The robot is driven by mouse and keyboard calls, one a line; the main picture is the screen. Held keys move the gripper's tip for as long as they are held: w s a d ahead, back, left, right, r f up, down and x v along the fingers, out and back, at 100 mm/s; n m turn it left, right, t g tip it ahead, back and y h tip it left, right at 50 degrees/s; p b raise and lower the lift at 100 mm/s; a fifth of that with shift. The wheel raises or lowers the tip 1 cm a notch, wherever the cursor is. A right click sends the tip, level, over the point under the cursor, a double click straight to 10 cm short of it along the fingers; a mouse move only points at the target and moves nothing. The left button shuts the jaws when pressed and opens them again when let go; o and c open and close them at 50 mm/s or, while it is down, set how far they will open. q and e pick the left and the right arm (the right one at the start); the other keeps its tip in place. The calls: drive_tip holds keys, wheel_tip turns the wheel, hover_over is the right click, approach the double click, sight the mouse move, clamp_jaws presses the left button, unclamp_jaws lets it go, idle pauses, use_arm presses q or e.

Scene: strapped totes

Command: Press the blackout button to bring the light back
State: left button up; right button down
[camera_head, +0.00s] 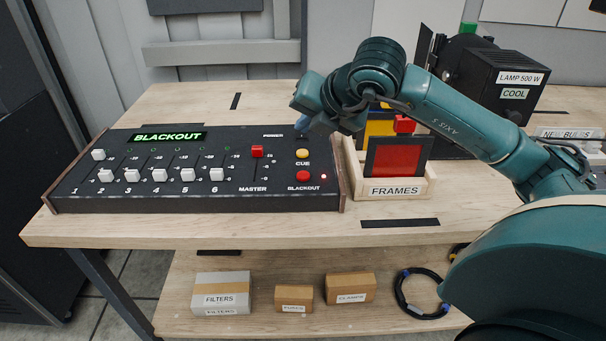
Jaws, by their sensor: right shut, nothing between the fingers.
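The lighting console (120,192) lies on the wooden table, and its display (168,137) reads BLACKOUT in green. The round red blackout button (303,176) is at the console's lower right, above its BLACKOUT label. A small indicator (323,176) beside it is lit. The yellow CUE button (302,153) sits just above the red one. My right gripper (301,124) is shut and empty, over the console's upper right corner near the POWER label. In the picture its fingertips are above both buttons and apart from them. It hides part of the POWER area. My left gripper is out of view.
A wooden FRAMES box (398,188) with coloured frames stands close to the console's right side. A black lamp (500,80) labelled COOL is behind my right arm. Sliders, including the red MASTER (257,152), rise left of the buttons. Boxes (221,293) lie on the lower shelf.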

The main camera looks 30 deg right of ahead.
sight(306, 178)
wheel_tip(306, 178, down, 8)
drive_tip(key=b, duration=0.5)
drive_tip(key=shift+f+b, duration=0.3)
drive_tip(key=shift+b, duration=0.05)
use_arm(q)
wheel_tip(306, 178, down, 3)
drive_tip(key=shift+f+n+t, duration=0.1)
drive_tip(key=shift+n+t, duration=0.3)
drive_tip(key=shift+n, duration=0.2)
use_arm(e)
drive_tip(key=shift+r, duration=0.1)
use_arm(q)
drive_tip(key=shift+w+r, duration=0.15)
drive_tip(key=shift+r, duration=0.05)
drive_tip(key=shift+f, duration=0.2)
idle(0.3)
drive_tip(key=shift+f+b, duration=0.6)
drive_tip(key=shift+b, duration=0.1)
use_arm(e)
drive_tip(key=shift+f, duration=0.45)
